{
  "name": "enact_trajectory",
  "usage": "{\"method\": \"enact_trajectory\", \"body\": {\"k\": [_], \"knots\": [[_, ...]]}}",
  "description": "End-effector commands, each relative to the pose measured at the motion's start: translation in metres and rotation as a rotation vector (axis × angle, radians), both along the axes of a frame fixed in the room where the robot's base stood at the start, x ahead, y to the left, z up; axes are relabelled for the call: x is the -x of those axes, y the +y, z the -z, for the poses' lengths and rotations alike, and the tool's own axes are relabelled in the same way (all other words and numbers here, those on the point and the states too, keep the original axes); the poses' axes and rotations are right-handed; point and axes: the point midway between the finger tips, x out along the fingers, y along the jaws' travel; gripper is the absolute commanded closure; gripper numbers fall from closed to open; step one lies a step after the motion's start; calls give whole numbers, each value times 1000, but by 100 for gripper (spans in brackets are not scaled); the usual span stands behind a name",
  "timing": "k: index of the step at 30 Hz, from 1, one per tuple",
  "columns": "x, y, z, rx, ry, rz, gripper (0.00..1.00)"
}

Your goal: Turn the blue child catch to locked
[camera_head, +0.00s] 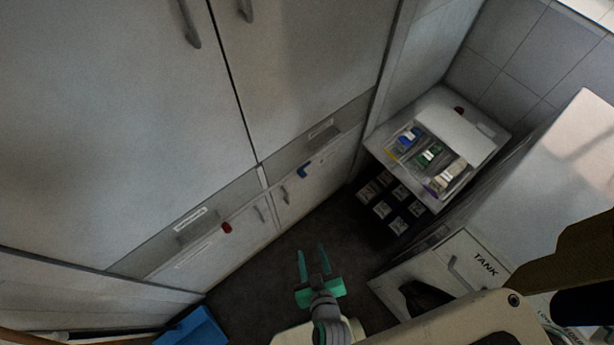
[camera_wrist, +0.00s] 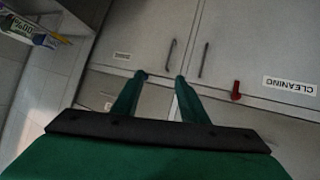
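The blue catch (camera_head: 304,171) is a small angled piece on the upper part of the right-hand low cupboard door (camera_head: 318,185). I cannot make out its exact setting at this size. My gripper (camera_head: 312,250) is green, with two fingers spread apart and nothing between them. It hangs over the dark floor in front of the low cupboards, clear of the blue catch. In the wrist view my gripper (camera_wrist: 161,77) points towards the cupboard fronts. The blue catch does not show there; a finger may hide it.
A red catch (camera_head: 227,228) sits on the left low door, also visible in the wrist view (camera_wrist: 236,90). Bar handles (camera_head: 285,195) stand out from the doors. A tray of boxes (camera_head: 432,160), a TANK cabinet (camera_head: 470,262) and a blue box (camera_head: 192,328) border the floor.

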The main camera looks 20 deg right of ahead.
Motion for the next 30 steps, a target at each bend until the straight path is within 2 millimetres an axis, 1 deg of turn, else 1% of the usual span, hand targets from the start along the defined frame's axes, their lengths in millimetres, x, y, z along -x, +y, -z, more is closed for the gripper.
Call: {"method": "enact_trajectory", "body": {"k": [1, 3, 6, 10, 12, 14, 15, 18, 21, 24, 27, 30], "knots": [[-15, -10, 13, -2, 17, -6, 60], [-32, -21, 30, -7, 45, -28, 60], [-56, -37, 48, -21, 65, -72, 60], [-92, -58, 57, -41, 55, -146, 60], [-112, -69, 55, -48, 30, -194, 60], [-127, -78, 50, -50, 2, -235, 60], [-137, -83, 46, -51, -20, -262, 60], [-157, -96, 33, -45, -76, -322, 60], [-171, -104, 22, -36, -124, -368, 60], [-178, -110, 14, -27, -156, -395, 60], [-183, -110, 11, -25, -169, -408, 60], [-191, -107, 14, -24, -172, -411, 60]]}}
